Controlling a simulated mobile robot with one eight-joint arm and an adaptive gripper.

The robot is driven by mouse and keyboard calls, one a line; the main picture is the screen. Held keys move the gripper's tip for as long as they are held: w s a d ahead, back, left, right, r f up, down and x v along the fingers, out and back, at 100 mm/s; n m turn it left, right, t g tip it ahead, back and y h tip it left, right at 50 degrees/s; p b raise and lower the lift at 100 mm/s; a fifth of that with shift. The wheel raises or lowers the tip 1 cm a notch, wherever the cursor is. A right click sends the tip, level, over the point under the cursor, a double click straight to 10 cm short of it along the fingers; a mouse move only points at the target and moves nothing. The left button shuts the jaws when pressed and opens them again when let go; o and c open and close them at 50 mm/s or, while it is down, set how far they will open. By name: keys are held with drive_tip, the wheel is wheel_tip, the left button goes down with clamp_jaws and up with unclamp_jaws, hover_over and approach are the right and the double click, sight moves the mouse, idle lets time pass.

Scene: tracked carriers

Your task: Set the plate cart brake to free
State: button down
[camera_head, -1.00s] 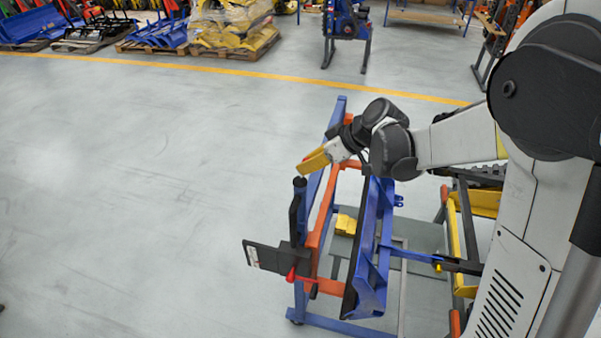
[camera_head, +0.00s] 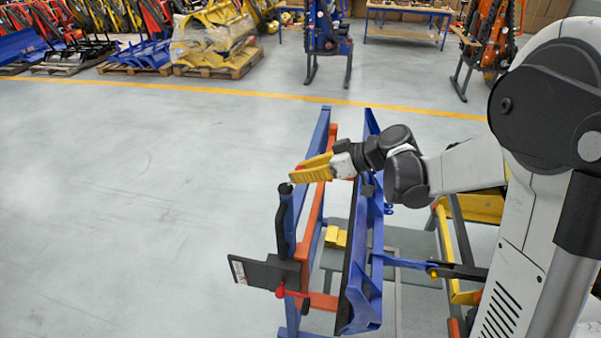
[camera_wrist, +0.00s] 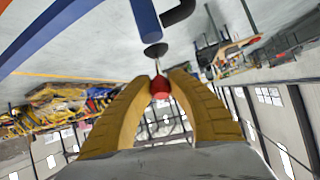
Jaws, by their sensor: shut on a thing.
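The plate cart is an orange and blue frame (camera_head: 317,215) with an upright blue panel (camera_head: 365,280), seen in the head view. A black grip handle (camera_head: 285,220) rises at its left end, above a dark plate with a white label (camera_head: 265,271). A small red part (camera_head: 281,292) shows by that plate. My gripper (camera_head: 295,175) is just above the handle's top, its yellow fingers pointing left. In the wrist view, the fingers are shut on a red knob (camera_wrist: 160,88). A black round end (camera_wrist: 155,50) is just beyond it. The knob is mostly hidden in the head view.
A yellow-railed frame (camera_head: 458,245) stands right of the cart, close to my arm. Pallets with wrapped yellow parts (camera_head: 213,50) and a blue stand (camera_head: 327,50) are far back. The floor left of the cart is clear.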

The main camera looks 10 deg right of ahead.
drive_tip(key=c, duration=1.2)
unclamp_jaws()
drive_tip(key=shift+a, duration=0.15)
drive_tip(key=v, duration=1.2)
drive_tip(key=s+f+m+h+b, duration=0.3)
drive_tip(key=s+f+b, duration=0.2)
drive_tip(key=s+f, duration=0.1)
drive_tip(key=s+d+f+m+t+h+b, duration=0.1)
drive_tip(key=s+f+m+h+b, duration=0.3)
drive_tip(key=s+f+b, duration=0.2)
drive_tip(key=s+d+f+m+h+b, duration=0.1)
drive_tip(key=s+f+m+h+b, duration=0.2)
drive_tip(key=s+f+b, duration=0.2)
drive_tip(key=shift+s+f+m+t, duration=0.3)
drive_tip(key=shift+s+f, duration=0.95)
drive_tip(key=shift+f, duration=0.1)
